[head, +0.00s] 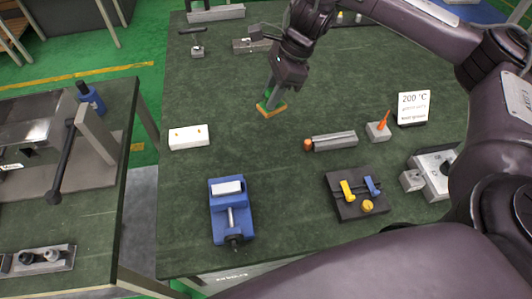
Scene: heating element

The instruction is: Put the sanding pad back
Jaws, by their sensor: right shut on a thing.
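The sanding pad (267,111), a small block with orange and green on it, is at the upper middle of the green worktable (300,215). My right gripper (275,98) comes down from above and is shut on the pad. The pad is at or just above the table top; I cannot tell whether it touches. The fingers hide part of the pad. My left gripper is not in view.
Left of the pad lies a white block (189,137). Nearer are a blue vise (231,215) and a dark block with yellow and blue levers (347,205). A grey cylinder tool (331,142) and a sign (413,107) stand to the right. The table's middle is clear.

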